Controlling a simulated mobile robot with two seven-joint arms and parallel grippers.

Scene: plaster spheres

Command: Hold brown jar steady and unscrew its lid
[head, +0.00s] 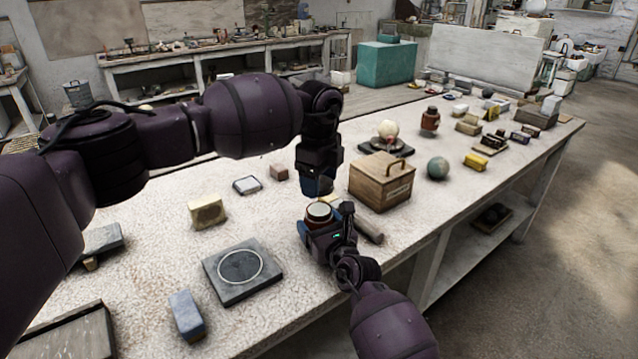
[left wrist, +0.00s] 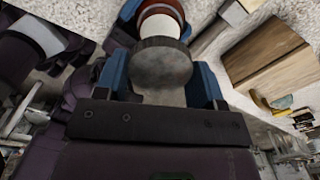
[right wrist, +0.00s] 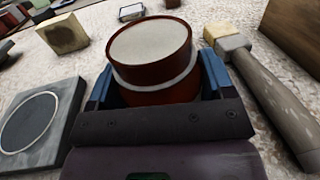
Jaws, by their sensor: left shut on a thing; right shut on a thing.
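The brown jar (right wrist: 155,65) is red-brown with a pale band and a flat cream top. It stands upright between the blue fingers of my right gripper (head: 322,230), which is shut on it. In the head view its cream top (head: 319,210) shows. My left gripper (head: 317,188) is above the jar, pointing down. In the left wrist view it is shut on a round grey lid (left wrist: 162,62), with the jar (left wrist: 161,9) beyond it. The lid appears to be off the jar; no lid sits on the jar in the right wrist view. The gap's size is hard to tell.
A wooden box with a handle (head: 380,184) stands close right of the grippers. A mallet-like tool (right wrist: 265,85) lies right of the jar. A grey slab with a ring (head: 242,272), a yellowish block (head: 207,211) and a blue-grey block (head: 187,315) lie left.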

